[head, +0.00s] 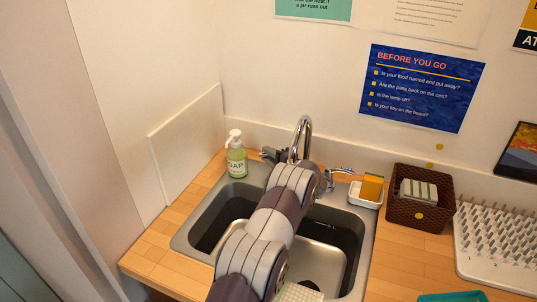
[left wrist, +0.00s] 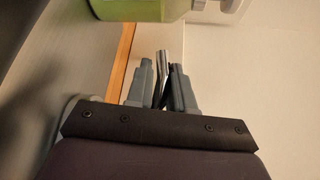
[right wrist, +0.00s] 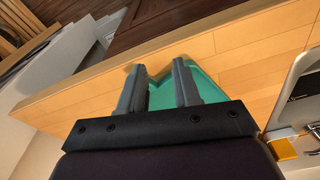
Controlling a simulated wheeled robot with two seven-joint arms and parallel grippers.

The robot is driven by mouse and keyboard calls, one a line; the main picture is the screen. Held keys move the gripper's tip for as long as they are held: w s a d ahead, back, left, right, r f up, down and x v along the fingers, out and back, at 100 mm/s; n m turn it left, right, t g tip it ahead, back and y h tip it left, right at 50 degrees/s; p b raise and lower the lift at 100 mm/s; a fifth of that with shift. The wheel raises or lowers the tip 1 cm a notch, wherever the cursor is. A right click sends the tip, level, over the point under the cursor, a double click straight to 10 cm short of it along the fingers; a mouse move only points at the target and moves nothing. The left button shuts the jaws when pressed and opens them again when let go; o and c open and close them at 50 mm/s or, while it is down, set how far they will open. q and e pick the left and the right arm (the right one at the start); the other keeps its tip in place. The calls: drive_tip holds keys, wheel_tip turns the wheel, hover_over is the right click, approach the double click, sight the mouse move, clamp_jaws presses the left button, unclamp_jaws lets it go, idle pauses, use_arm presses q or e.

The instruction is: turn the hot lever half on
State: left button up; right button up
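The tap (head: 303,135) stands behind the sink, with a chrome lever (head: 340,170) on its right side. My left arm reaches across the sink from the bottom of the head view. My left gripper (head: 271,155) is at the left of the tap, where the hot lever is mostly hidden by the gripper. In the left wrist view, a thin metallic strip, seemingly the hot lever (left wrist: 161,75), lies between the nearly closed fingers (left wrist: 162,88). My right gripper (right wrist: 162,85) is open and empty, away from the tap, and is out of the head view.
A green soap bottle (head: 236,160) stands close left of the left gripper. A sponge dish (head: 365,194), a brown basket (head: 420,198) and a drying rack (head: 497,245) stand on the right. A teal item (right wrist: 205,82) lies on the counter beyond my right fingers.

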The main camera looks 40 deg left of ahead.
use_arm(q)
drive_tip(key=shift+o, duration=1.2)
drive_tip(key=shift+w, duration=0.1)
drive_tip(key=b+v, duration=0.1)
drive_tip(key=v, duration=1.1)
drive_tip(key=shift+d, duration=0.25)
drive_tip(key=shift+d+r, duration=0.1)
